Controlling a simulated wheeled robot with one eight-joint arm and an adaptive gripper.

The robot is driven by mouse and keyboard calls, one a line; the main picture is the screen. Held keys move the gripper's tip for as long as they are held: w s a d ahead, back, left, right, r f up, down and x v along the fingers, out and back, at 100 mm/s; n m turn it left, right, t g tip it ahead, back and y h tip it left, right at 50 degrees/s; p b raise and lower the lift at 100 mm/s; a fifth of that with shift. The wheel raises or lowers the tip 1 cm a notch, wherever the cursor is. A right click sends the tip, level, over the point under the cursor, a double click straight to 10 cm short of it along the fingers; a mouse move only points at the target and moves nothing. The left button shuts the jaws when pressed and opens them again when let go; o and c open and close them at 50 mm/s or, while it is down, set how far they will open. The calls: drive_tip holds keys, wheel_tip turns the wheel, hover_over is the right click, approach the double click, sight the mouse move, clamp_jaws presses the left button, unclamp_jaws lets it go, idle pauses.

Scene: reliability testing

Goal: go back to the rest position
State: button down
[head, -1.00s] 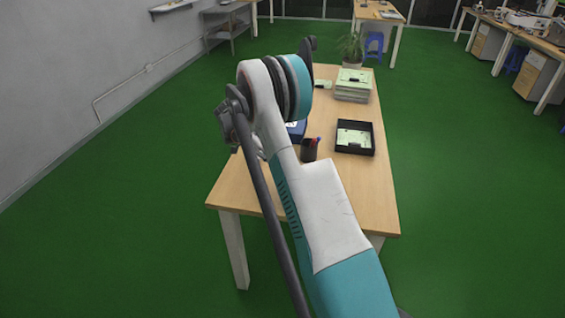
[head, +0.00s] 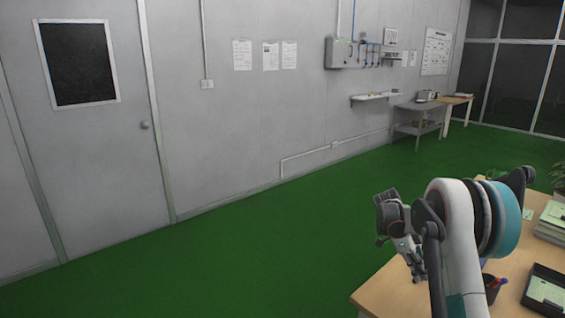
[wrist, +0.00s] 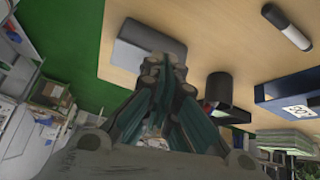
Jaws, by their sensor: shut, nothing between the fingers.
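My gripper (head: 417,270) hangs fingers down at the left of my arm in the head view, by the left edge of the wooden table (head: 385,293). In the wrist view my gripper (wrist: 164,66) has its fingers together with nothing between them. A gap to that object cannot be judged.
In the wrist view a black pen cup (wrist: 219,88), a blue box (wrist: 285,90) and a black-and-white cylinder (wrist: 287,27) are on the table. The head view shows a black tray (head: 530,300) and a paper stack (head: 552,222) at right. Green floor (head: 250,255) left of the table is clear.

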drive_tip(key=s+a+r+n+t+y, duration=0.1)
drive_tip(key=s+a+r+n+t, duration=0.2)
drive_tip(key=s+a+r+n, duration=0.55)
drive_tip(key=s+a+r+n+t+y, duration=0.1)
drive_tip(key=s+a+r+n+t, duration=0.3)
drive_tip(key=r, duration=0.7)
drive_tip(key=s+a+n+t+y, duration=0.1)
drive_tip(key=s+a+n+t, duration=0.1)
drive_tip(key=s+a+n, duration=0.4)
drive_tip(key=s+a+f+n+t+y, duration=0.1)
drive_tip(key=s+a+n+t+y, duration=0.1)
drive_tip(key=s+a+n, duration=0.5)
drive_tip(key=shift+s+t, duration=0.5)
drive_tip(key=shift+s, duration=2.15)
